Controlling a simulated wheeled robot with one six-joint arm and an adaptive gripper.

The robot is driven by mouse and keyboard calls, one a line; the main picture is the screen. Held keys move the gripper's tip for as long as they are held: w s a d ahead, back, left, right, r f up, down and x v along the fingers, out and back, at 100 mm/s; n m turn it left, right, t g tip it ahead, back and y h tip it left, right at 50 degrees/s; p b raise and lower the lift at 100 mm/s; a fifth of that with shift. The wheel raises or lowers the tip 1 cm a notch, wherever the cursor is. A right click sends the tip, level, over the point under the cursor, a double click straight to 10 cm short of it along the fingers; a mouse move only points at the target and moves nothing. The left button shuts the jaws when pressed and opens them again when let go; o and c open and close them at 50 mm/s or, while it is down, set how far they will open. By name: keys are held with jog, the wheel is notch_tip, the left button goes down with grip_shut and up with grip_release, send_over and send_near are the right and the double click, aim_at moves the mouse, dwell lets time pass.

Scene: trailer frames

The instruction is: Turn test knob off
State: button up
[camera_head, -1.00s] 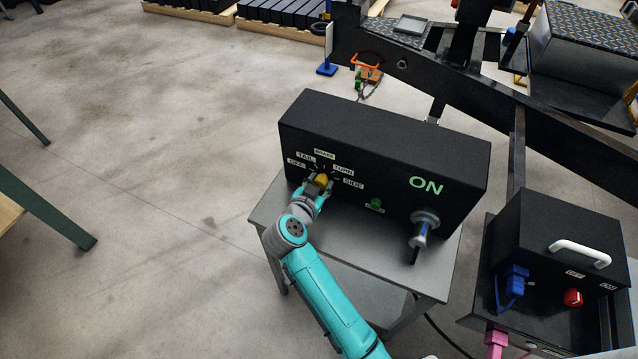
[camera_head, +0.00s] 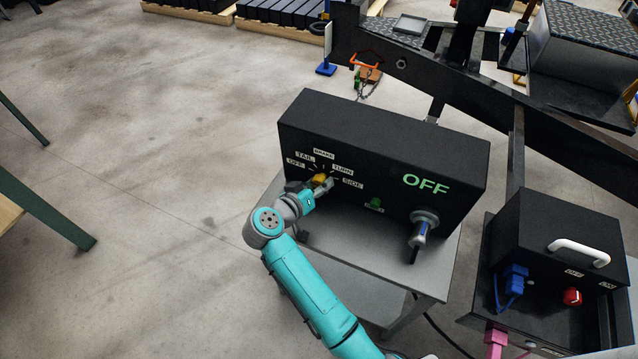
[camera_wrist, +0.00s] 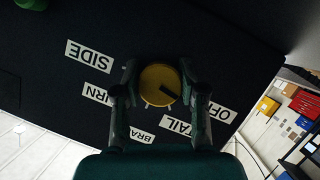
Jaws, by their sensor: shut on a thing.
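The test knob is a yellow round dial (camera_head: 319,180) on the front of a black test box (camera_head: 370,136). Labels OFF, TAIL, BRAKE, TURN and SIDE ring it. My gripper (camera_head: 321,184) is shut on the knob. In the wrist view, the fingers of my gripper (camera_wrist: 160,84) stand on both sides of the yellow knob (camera_wrist: 159,86). The knob's dark pointer mark aims toward the OFF label (camera_wrist: 217,112). Green letters on the box (camera_head: 426,184) read OFF.
The box stands on a grey table (camera_head: 272,207). A green button (camera_head: 375,203) and a grey plug (camera_head: 423,226) are right of the knob. A second black box (camera_head: 553,240) with a white handle and red knob (camera_head: 572,297) stands at right. Open floor lies left.

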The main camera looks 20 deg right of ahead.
dwell(0.4)
jog(key=o, duration=1.2)
jog(key=shift+c, duration=0.2)
jog(key=shift+a, duration=0.1)
jog(key=v, duration=1.1)
jog(key=shift+s+a, duration=0.2)
jog(key=shift+a, duration=0.15)
jog(key=shift+r, duration=0.15)
